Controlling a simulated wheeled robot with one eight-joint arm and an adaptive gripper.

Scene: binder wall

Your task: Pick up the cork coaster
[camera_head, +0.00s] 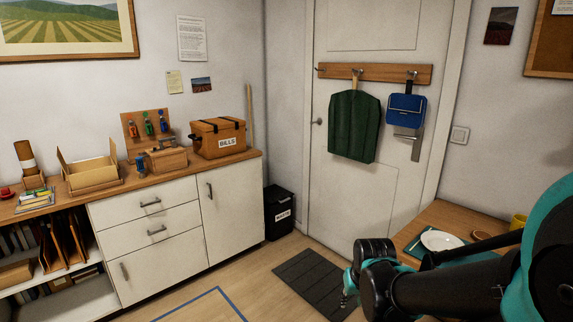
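A small brownish disc, which looks like the cork coaster (482,235), lies on the wooden table at the right, between a white plate and a yellow cup. It is small, and my arm passes just below it in the picture. My gripper (347,299) hangs at the lower middle, left of the table and in front of the dark floor mat, well apart from the coaster. Its fingers are small and partly hidden by my wrist, so their opening is unclear.
The wooden table (437,213) bears a white plate (440,240) on a teal placemat (414,247) and a yellow cup (519,221). A white cabinet (150,260) with boxes stands at the left. A black bin (279,200) stands by the door. The floor mat (308,278) lies flat.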

